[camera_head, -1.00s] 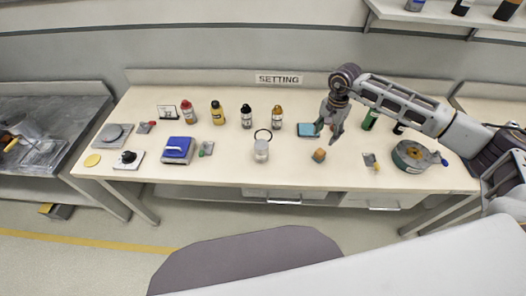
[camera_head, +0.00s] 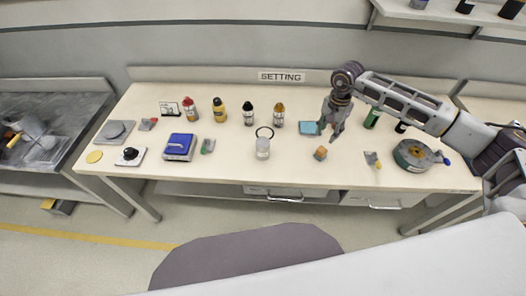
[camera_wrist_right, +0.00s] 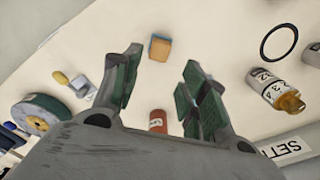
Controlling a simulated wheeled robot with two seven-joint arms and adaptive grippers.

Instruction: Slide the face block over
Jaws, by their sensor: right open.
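The face block (camera_head: 320,153), a small orange-tan block, rests on the table near its front edge, right of centre. In the right wrist view the block (camera_wrist_right: 160,47) shows a blue side and lies beyond the gap between my fingertips, untouched. My right gripper (camera_head: 332,133) is open and empty, just behind and above the block in the head view. Its two spread green-padded fingers (camera_wrist_right: 163,75) also show in the wrist view. My left gripper is not in view.
Several bottles line the back.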

